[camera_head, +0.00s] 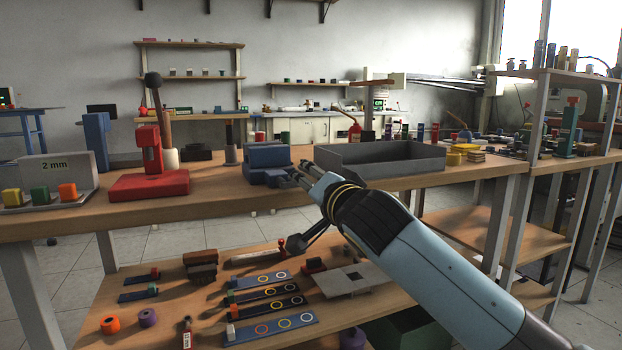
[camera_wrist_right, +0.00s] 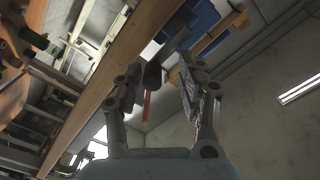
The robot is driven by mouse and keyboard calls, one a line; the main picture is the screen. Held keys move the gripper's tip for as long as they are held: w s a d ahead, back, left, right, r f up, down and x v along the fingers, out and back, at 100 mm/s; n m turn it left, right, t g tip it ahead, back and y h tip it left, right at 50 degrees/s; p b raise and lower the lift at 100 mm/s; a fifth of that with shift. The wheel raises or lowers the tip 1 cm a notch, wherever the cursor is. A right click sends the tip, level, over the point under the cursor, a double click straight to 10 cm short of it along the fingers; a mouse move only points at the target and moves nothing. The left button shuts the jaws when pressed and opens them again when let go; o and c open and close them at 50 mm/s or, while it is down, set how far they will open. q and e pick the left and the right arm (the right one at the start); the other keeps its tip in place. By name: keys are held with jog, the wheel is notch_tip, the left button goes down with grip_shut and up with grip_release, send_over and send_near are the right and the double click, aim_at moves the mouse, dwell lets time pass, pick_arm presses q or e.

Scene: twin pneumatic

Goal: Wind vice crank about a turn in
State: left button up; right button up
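The blue vice (camera_head: 267,158) stands on the wooden bench near its front edge, in the middle of the head view. My right gripper (camera_head: 303,173) comes in from the lower right, with its fingertips close to the vice's right front side. In the right wrist view the two fingers (camera_wrist_right: 162,80) stand apart. A dark, rounded piece (camera_wrist_right: 152,76) with an orange strip below it shows in the gap; I cannot tell whether it is the crank or whether a finger touches it. A blue surface (camera_wrist_right: 204,20) shows beyond the fingers. My left gripper is not in view.
A grey open tray (camera_head: 385,158) lies right of the vice, close behind my right arm. A red press (camera_head: 150,182) stands to the left. The lower shelf (camera_head: 130,270) holds strips, rings and small parts. Some bench top between press and vice is clear.

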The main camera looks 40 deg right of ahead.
jog(key=shift+s+r, duration=0.1)
jog(key=shift+r, duration=0.15)
jog(key=v, duration=1.2)
jog(key=shift+f, duration=0.2)
jog(key=w+d+n, duration=0.1)
jog(key=w+n, duration=0.2)
jog(key=n, duration=0.1)
jog(key=w+n, duration=0.4)
jog(key=n, duration=0.1)
jog(key=w+d+f+n, duration=0.1)
jog(key=w+n, duration=0.3)
jog(key=n, duration=0.1)
jog(key=shift+d+f, duration=0.1)
jog(key=shift+d, duration=0.3)
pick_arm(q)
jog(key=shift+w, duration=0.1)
